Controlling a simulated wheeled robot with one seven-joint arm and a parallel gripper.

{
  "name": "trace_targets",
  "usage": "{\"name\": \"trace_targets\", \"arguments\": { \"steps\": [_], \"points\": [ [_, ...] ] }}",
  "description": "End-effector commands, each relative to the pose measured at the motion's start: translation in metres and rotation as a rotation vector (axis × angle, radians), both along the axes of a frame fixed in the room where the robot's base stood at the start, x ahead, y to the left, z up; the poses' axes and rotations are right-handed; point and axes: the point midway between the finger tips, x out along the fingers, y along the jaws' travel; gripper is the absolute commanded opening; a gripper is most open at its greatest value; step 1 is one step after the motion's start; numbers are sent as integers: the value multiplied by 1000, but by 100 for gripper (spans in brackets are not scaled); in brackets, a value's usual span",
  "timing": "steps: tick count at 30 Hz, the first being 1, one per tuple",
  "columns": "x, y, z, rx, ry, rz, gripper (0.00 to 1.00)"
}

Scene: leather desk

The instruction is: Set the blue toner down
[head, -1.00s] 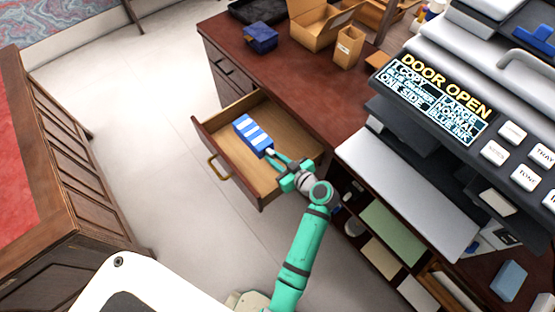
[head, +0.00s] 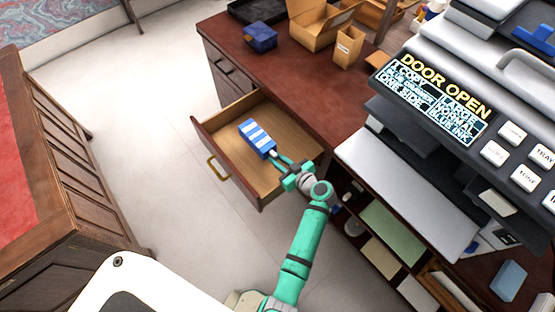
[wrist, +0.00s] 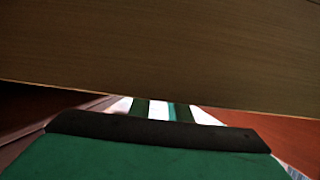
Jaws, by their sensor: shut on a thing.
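The blue toner (head: 257,138), a blue box-like cartridge with white stripes, is over the inside of the open desk drawer (head: 233,162). I cannot tell whether it touches the drawer's floor. My gripper (head: 277,157) is shut on the toner's near end, at the drawer's right side.
The copier (head: 470,90), reading "DOOR OPEN", stands at the right. On the reddish desk top (head: 290,75) sit a dark blue box (head: 260,38) and open cardboard boxes (head: 318,28). The drawer floor has bare room left of and below the toner.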

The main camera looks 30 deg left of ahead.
Motion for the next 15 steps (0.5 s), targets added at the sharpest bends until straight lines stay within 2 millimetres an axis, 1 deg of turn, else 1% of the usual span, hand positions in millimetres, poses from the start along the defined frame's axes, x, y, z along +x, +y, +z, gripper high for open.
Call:
{"name": "trace_targets", "arguments": {
  "steps": [15],
  "points": [
    [0,0,-10,2,-1,0,0]
  ]
}}
